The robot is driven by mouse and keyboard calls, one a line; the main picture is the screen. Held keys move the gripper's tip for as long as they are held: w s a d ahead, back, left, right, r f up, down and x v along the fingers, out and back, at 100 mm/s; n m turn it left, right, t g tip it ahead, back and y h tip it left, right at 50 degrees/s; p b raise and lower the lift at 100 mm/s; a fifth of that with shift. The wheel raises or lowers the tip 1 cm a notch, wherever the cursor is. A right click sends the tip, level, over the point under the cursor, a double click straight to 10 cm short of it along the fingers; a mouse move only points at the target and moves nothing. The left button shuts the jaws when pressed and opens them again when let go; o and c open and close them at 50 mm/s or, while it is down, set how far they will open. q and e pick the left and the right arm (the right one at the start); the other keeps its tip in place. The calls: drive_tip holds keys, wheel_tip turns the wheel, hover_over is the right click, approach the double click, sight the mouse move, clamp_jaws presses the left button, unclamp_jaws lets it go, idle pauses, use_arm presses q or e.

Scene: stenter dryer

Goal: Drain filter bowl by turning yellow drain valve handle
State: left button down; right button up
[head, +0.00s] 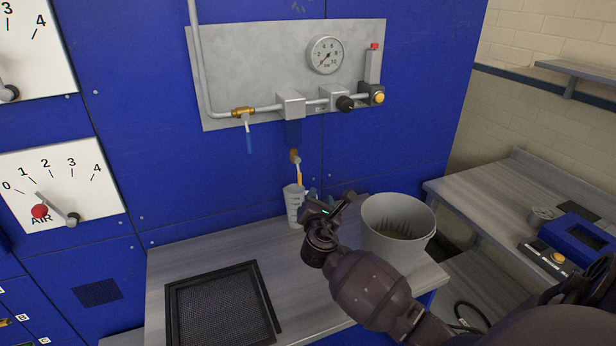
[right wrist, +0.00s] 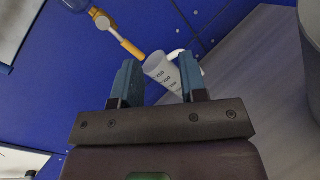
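My right gripper (head: 318,197) is just right of the beaker, lower than the handle. In the right wrist view its two blue fingers (right wrist: 160,80) are apart with nothing gripped. The beaker (right wrist: 162,72) shows beyond the gap between them. The yellow handle (right wrist: 131,47) lies up and left of the fingertips, apart from them. My left gripper is not in view.
A grey bucket (head: 372,207) stands right of my right gripper, close to my arm. A black mesh screen (head: 220,310) lies on the bench front. A brass valve with a blue lever (head: 249,140), a gauge (head: 325,55) and a black knob (head: 345,104) are on the panel above.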

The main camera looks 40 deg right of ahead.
sight(300, 179)
drive_tip(key=w+n+y, duration=0.1)
drive_tip(key=w+n, duration=0.1)
drive_tip(key=w, duration=0.1)
drive_tip(key=w+d+n+t+y, duration=0.1)
drive_tip(key=w+n, duration=0.2)
drive_tip(key=w, duration=0.1)
drive_tip(key=w+n+t+y, duration=0.1)
drive_tip(key=w+n, duration=0.2)
drive_tip(key=shift+w+d+r+y, duration=0.2)
drive_tip(key=shift+w+r+y, duration=0.1)
drive_tip(key=shift+w, duration=0.1)
idle(0.3)
clamp_jaws()
